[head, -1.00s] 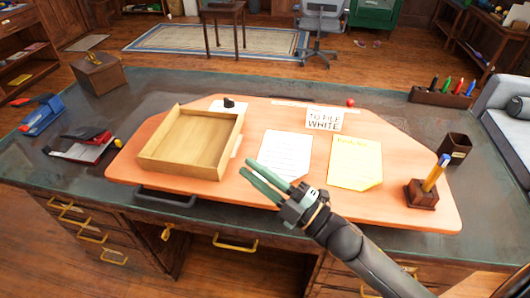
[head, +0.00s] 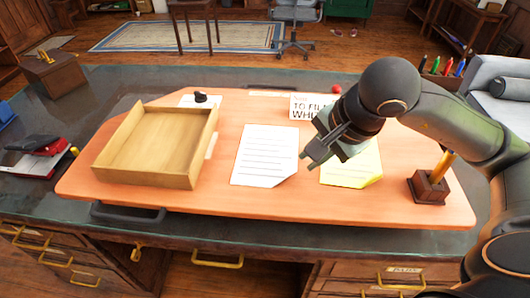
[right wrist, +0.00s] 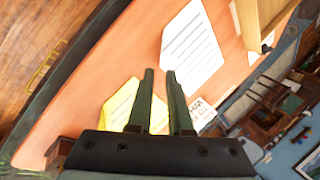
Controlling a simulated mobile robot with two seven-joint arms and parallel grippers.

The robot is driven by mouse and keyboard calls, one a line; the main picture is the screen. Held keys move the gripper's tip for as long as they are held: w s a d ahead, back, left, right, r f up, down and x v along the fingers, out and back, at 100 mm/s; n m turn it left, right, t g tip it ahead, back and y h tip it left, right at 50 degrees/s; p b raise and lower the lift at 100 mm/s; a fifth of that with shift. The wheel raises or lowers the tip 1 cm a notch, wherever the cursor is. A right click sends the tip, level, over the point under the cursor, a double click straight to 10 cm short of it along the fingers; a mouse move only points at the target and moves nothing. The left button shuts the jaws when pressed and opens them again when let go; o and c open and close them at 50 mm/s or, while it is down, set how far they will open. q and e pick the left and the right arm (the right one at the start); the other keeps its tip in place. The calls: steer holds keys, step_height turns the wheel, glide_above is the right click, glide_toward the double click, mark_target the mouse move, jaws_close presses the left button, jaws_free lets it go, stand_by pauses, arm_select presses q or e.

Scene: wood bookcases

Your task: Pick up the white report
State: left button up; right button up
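The white report (head: 265,155) is a lined white sheet with a cut corner. It lies flat on the orange board, between the wooden tray and the yellow sheet. It also shows in the right wrist view (right wrist: 192,48), beyond the fingertips. My right gripper (head: 308,160) hangs above the board, between the white and yellow sheets. In the right wrist view its two fingers (right wrist: 159,72) are apart with nothing between them. My left gripper is not in view.
A yellow sheet (head: 352,172) lies partly behind my right gripper. An open wooden tray (head: 160,181) is left of the report. A sign (head: 303,108) reading "to file white" stands behind. A pen holder (head: 428,188) is at the right. The board's front strip is clear.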

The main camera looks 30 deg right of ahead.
mark_target(290, 175)
steer(key=x, duration=1)
steer(key=shift+a, duration=0.25)
jaws_close()
